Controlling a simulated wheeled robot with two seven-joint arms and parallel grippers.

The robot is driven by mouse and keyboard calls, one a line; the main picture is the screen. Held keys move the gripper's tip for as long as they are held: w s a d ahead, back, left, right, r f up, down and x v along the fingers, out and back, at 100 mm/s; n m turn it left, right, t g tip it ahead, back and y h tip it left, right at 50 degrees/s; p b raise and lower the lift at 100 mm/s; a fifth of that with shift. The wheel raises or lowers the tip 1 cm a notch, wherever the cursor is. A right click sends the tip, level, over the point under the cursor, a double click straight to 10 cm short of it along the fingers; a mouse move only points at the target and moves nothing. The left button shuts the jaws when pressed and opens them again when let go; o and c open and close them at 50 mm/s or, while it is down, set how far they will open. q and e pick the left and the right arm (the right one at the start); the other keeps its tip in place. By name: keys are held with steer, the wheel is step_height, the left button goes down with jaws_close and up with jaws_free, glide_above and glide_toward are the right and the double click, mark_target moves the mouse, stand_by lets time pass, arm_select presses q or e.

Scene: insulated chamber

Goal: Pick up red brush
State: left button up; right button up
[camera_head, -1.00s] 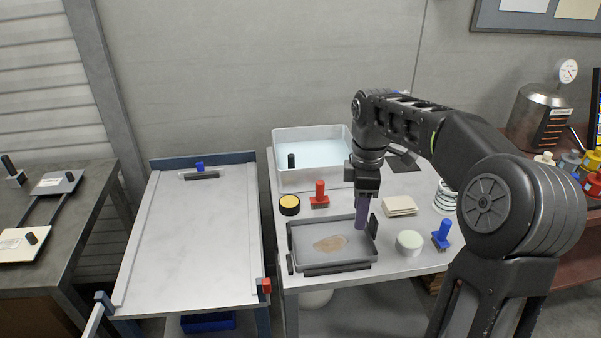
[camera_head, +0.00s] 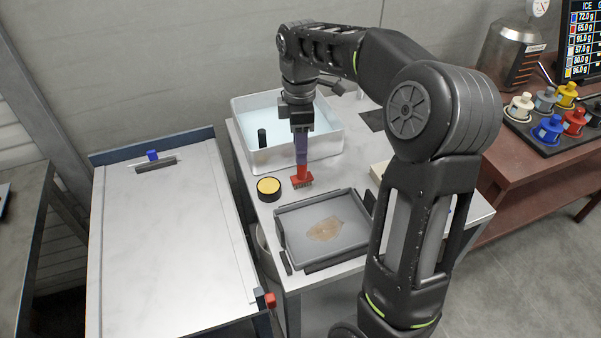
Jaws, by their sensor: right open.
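The red brush (camera_head: 302,180) stands upright, bristles down, on the white table behind the grey tray. My right gripper (camera_head: 301,157) points straight down directly over the brush, its purplish fingers at the brush's red handle. The fingers cover the upper handle, so I cannot see exactly how they sit around it. The right gripper is open. The left gripper is out of view.
A grey tray (camera_head: 280,232) with a brown patch lies in front of the brush. A yellow-topped black round tin (camera_head: 268,189) is just left of it. A white water basin (camera_head: 262,160) stands behind. A sloped white board (camera_head: 165,250) is at left.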

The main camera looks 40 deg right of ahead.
mark_target(302, 167)
steer(key=shift+f, duration=0.8)
steer(key=shift+s+f+p, duration=0.2)
steer(key=shift+f+p, duration=0.25)
steer(key=shift+f, duration=2.2)
steer(key=shift+c, duration=0.6)
jaws_close()
